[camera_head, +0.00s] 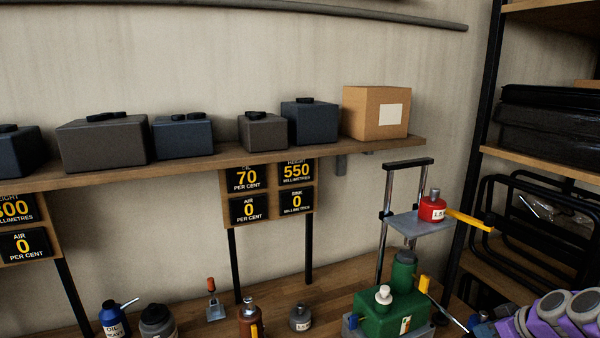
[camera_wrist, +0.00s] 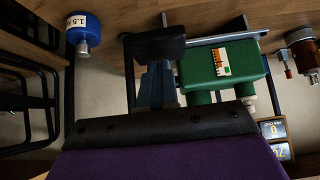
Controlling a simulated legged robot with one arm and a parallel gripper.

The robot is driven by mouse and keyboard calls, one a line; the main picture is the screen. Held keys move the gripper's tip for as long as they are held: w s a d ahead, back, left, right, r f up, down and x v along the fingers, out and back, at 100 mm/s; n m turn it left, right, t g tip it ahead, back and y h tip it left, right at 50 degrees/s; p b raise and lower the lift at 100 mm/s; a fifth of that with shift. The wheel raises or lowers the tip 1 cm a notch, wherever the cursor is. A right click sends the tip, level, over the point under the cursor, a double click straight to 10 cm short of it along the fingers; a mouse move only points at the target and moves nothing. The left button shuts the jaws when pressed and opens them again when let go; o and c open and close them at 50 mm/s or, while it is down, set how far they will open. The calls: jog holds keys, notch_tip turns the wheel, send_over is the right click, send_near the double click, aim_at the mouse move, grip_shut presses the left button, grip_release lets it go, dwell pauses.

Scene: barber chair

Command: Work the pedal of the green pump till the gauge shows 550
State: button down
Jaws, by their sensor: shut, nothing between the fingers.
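The green pump (camera_head: 377,316) stands on the bench at the lower right, a white-capped plug on top. A lift plate (camera_head: 405,222) above it carries a red weight (camera_head: 432,211). A silver lever (camera_head: 448,313) slopes down rightward from the pump; its far end, where a pedal may be, is unclear behind my arm. The board (camera_head: 225,213) above shows oil 70, height 550 (camera_head: 297,172), air 0 and sink 0. The pump also shows in the upside-down wrist view (camera_wrist: 215,68). My gripper (camera_wrist: 156,48) is shut and empty beside the pump; contact with the pedal cannot be told.
A blue weight (camera_wrist: 83,35) shows in the wrist view. A brown bottle (camera_head: 251,322), a grey weight (camera_head: 300,317) and a blue oil can (camera_head: 114,320) stand left of the pump. A shelf (camera_head: 230,156) holds boxes above. A rack post (camera_head: 472,160) rises at right.

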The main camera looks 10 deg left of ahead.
jog(key=shift+f+b, duration=0.15)
jog(key=shift+b, duration=0.15)
jog(key=shift+w+a+r+p, duration=0.1)
jog(key=shift+r+p, duration=0.95)
jog(key=shift+r, duration=2.05)
